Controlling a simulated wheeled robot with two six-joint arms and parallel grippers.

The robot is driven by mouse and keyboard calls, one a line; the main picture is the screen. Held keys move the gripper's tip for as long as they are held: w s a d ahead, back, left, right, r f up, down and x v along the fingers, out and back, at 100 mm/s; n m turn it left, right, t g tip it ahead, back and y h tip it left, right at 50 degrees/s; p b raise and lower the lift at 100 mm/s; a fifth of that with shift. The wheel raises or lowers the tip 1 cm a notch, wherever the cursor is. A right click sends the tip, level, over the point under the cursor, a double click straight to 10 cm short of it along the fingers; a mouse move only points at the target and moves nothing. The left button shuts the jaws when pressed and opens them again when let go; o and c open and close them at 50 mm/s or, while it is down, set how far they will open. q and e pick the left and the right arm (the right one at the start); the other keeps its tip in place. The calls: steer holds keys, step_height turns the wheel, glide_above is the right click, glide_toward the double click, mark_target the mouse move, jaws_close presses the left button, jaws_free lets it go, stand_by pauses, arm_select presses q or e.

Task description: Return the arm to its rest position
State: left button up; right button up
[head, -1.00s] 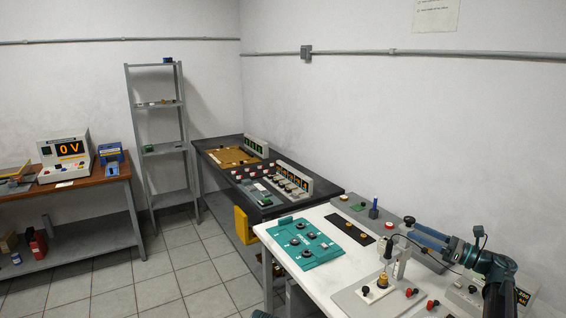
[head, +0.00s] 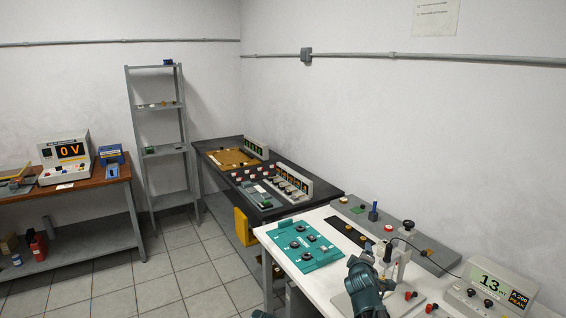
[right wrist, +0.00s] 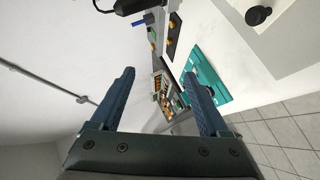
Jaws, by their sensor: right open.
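My right arm (head: 367,290) shows at the bottom of the head view, in front of the white bench. Its teal wrist stands over the bench's near part, and the fingers are hard to make out there. In the right wrist view my right gripper (right wrist: 158,78) has its two blue fingers well apart, with nothing between them. My left gripper is not in view.
The white bench (head: 322,285) holds a teal board (head: 303,245), a long grey panel (head: 435,258) with knobs, and a meter (head: 490,290) reading 13. A dark bench (head: 225,150) stands behind. Tiled floor (head: 110,290) is clear at left.

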steer(key=s+a+f+m+g+y, duration=0.1)
steer(key=s+a+f+g, duration=0.3)
steer(key=s, duration=0.6)
steer(key=s+a+f+m+g+y, duration=0.1)
steer(key=s+a+f+m+g, duration=0.2)
steer(key=s+a, duration=0.5)
steer(key=s+a+f+m+g, duration=0.2)
steer(key=s+a+f+g, duration=0.4)
steer(key=s, duration=0.8)
steer(key=shift+a+y+p, duration=0.35)
steer(key=shift+y+p, duration=0.05)
steer(key=shift+f, duration=0.1)
